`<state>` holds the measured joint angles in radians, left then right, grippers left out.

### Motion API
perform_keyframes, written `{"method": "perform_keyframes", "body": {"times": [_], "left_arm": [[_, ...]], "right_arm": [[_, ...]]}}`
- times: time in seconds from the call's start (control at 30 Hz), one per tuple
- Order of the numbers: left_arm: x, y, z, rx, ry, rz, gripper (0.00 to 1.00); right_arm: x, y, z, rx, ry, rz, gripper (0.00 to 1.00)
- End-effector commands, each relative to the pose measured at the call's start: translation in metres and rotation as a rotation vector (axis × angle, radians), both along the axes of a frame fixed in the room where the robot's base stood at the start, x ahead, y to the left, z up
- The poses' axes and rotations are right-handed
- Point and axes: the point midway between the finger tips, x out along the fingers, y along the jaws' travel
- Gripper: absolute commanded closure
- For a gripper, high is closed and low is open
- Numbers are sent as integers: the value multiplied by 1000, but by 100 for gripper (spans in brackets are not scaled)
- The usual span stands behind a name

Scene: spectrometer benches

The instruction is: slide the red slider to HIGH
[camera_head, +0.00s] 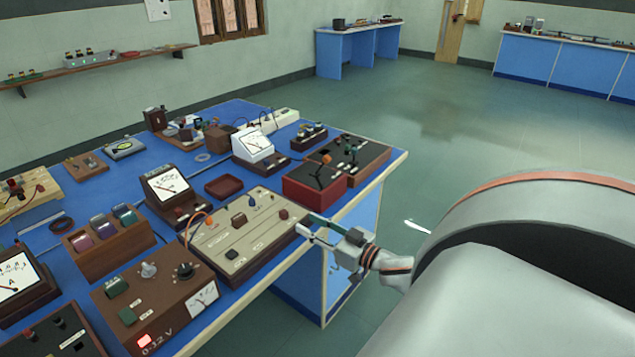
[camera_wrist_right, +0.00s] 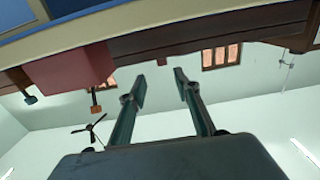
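A beige control panel (camera_head: 226,258) with small knobs and blocks lies at the front right of the blue bench. A small dark red block (camera_head: 283,214) near its right end looks like the red slider, but its label is too small to read. My right gripper (camera_head: 308,225) is just off the panel's right end, beside the bench edge, apart from the block. Its two fingers are spread and empty, as the right wrist view also shows (camera_wrist_right: 160,86). My left gripper is not in view.
A brown power supply (camera_head: 155,300) and a meter (camera_head: 172,190) stand to the left. An orange wire (camera_head: 196,216) arches over the panel's left end.

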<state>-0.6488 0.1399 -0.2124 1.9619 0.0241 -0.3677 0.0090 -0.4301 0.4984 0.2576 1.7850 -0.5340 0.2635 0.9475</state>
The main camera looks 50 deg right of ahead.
Motion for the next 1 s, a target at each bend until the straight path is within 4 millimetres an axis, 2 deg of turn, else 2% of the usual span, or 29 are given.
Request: {"method": "perform_keyframes", "body": {"times": [0.1, 0.23, 0.83, 0.93, 1.0], "left_arm": [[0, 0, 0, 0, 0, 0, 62], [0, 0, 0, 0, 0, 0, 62], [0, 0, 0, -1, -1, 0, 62], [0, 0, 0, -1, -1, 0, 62], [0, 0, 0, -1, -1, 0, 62]], "right_arm": [[-13, -1, -1, 1, 1, -2, 68], [-20, -1, 0, 1, 0, -1, 68], [-20, -2, 0, 0, 0, -1, 68], [-23, 4, -8, -4, 12, -6, 68], [-27, 16, -23, -11, 38, -15, 68]]}}
